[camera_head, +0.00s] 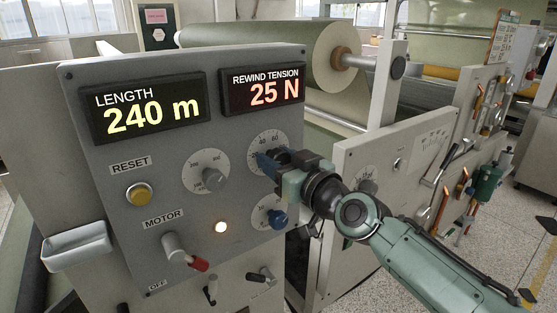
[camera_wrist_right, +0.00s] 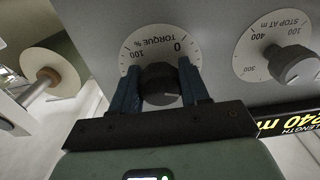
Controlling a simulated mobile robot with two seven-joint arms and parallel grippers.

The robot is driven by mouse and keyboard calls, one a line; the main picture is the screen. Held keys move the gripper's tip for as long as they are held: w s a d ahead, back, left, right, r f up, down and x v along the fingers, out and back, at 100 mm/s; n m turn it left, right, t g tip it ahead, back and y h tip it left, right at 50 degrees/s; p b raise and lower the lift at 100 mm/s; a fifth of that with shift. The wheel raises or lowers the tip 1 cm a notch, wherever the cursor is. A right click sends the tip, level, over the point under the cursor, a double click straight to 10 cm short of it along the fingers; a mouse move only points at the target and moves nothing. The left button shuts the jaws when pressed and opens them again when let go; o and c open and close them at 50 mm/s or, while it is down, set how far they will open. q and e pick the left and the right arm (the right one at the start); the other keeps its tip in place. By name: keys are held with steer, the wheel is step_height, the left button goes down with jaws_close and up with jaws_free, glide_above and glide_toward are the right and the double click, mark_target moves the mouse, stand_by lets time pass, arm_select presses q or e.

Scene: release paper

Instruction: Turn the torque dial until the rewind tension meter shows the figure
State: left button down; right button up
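The rewind tension meter (camera_head: 263,91) on the grey panel reads 25 N in orange digits. The torque dial has a white scale plate (camera_head: 266,139) below the meter, and its knob is mostly hidden behind my right gripper (camera_head: 266,162). In the right wrist view the dark knob (camera_wrist_right: 160,84) of the dial, marked TORQUE %, sits between the two blue fingers of the right gripper (camera_wrist_right: 159,80). The fingers lie against both sides of the knob, with no clear gap. My left gripper is not in view.
A LENGTH display (camera_head: 144,107) reads 240 m. A yellow reset button (camera_head: 138,194), lit lamp (camera_head: 221,227) and red-tipped motor lever (camera_head: 185,252) are lower left.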

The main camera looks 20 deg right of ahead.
steer(key=shift+m, duration=0.4)
steer(key=m, duration=0.5)
steer(key=m+p, duration=0.1)
steer(key=m, duration=0.4)
steer(key=shift+a, duration=0.1)
steer(key=m, duration=0.5)
steer(key=shift+m, duration=0.4)
steer(key=m, duration=0.4)
steer(key=shift+r+m+p, duration=0.1)
steer(key=shift+m+p, duration=0.2)
steer(key=shift+p, duration=0.1)
steer(key=o, duration=1)
steer(key=shift+o, duration=0.2)
